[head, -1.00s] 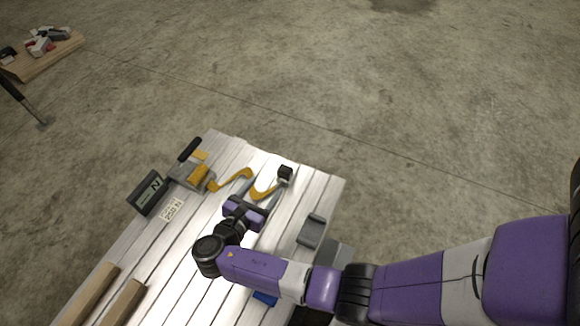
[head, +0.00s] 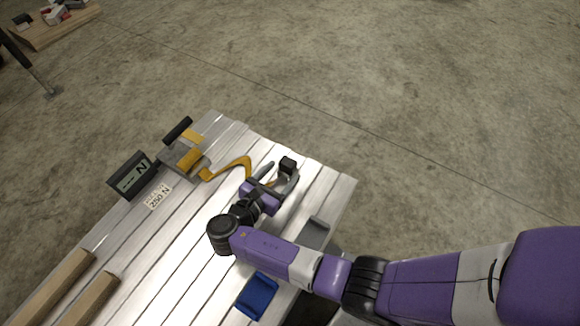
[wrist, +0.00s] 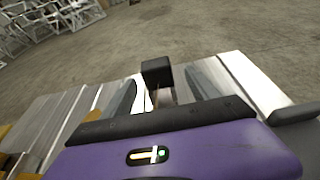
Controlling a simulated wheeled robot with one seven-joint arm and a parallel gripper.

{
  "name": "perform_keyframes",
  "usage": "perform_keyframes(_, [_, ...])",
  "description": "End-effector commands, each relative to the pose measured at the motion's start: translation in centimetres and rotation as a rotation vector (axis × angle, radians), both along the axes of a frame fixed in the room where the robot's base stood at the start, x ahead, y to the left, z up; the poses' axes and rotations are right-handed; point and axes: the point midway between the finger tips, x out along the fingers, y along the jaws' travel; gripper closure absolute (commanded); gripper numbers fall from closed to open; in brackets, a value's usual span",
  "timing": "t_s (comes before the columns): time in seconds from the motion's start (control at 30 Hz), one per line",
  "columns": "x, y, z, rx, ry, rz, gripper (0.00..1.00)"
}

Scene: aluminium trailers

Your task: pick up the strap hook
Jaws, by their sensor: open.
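The strap hook (head: 288,165) shows as a black block on a small grey and tan piece near the far edge of the slatted aluminium deck (head: 190,262). A yellow strap (head: 240,165) leads toward it from a ratchet (head: 185,157); my gripper hides part of it. My gripper (head: 278,176) is open, low over the deck, with its fingers on either side of the hook's lower part. In the wrist view the black block (wrist: 157,72) stands between the two grey fingers, and the purple gripper body hides its base. I cannot tell whether the fingers touch it.
A dark display (head: 132,177) and a "250 N" label (head: 158,196) are left of the ratchet. A grey bracket (head: 315,233) and a blue block (head: 258,295) lie near the deck's right edge. Wooden bars (head: 60,285) lie at lower left. Open concrete floor is beyond.

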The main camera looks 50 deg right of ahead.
Motion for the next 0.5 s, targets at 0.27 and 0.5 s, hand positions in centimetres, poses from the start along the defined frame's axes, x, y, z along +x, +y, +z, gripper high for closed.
perform_keyframes(0.27, [0.5, -2.7, -0.8, 0.0, 0.0, -0.003, 0.31])
perform_keyframes(0.5, [1.4, -5.9, -1.5, 0.0, 0.0, -0.004, 0.31])
